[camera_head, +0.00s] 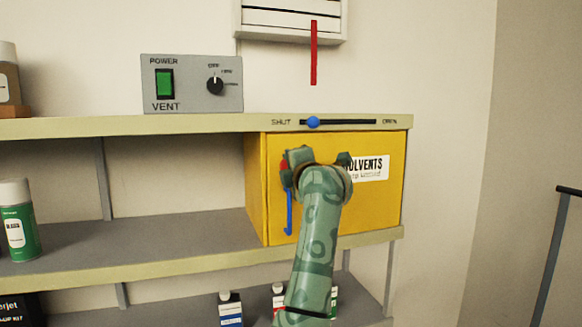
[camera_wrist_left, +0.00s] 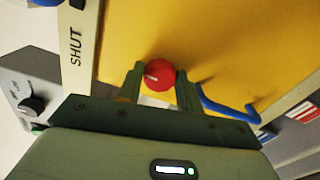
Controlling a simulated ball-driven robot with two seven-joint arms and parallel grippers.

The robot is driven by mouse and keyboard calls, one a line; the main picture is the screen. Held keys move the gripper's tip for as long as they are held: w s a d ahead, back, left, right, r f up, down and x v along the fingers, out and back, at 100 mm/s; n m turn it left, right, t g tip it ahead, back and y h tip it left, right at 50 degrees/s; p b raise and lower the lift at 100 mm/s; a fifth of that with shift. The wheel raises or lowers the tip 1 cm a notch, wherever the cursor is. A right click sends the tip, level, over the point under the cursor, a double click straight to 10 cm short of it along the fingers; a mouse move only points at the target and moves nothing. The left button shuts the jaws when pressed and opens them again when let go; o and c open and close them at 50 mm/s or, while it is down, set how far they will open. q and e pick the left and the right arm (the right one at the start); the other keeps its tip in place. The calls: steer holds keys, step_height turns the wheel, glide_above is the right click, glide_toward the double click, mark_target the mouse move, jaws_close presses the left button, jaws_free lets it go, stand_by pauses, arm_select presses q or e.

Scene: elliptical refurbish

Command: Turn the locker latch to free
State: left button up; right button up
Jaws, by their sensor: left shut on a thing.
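The yellow locker (camera_head: 257,190) stands under the upper shelf at the right, its door closed and partly covered by my arm. The latch is a round red knob (camera_wrist_left: 158,75) with a short white mark on the door face; in the head view only a red sliver (camera_head: 284,165) shows. My left gripper (camera_wrist_left: 161,84) has its two fingers on either side of the red knob and is shut on it. In the head view the left gripper (camera_head: 300,160) is in front of the door. A blue hooked handle (camera_head: 289,212) is on the door beside the knob. My right gripper is not in view.
A blue slider knob (camera_head: 313,122) on the shelf edge sits near SHUT. A grey VENT box (camera_head: 192,83) stands on the upper shelf. A green-labelled can (camera_head: 18,222) stands at the left. Several small cartons are below the locker. The middle shelf left of the locker is largely clear.

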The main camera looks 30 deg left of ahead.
arm_select(q)
steer(key=o, duration=1)
steer(key=shift+d, duration=0.1)
steer(key=shift+b+v, duration=2.65)
steer(key=shift+v, duration=5.45)
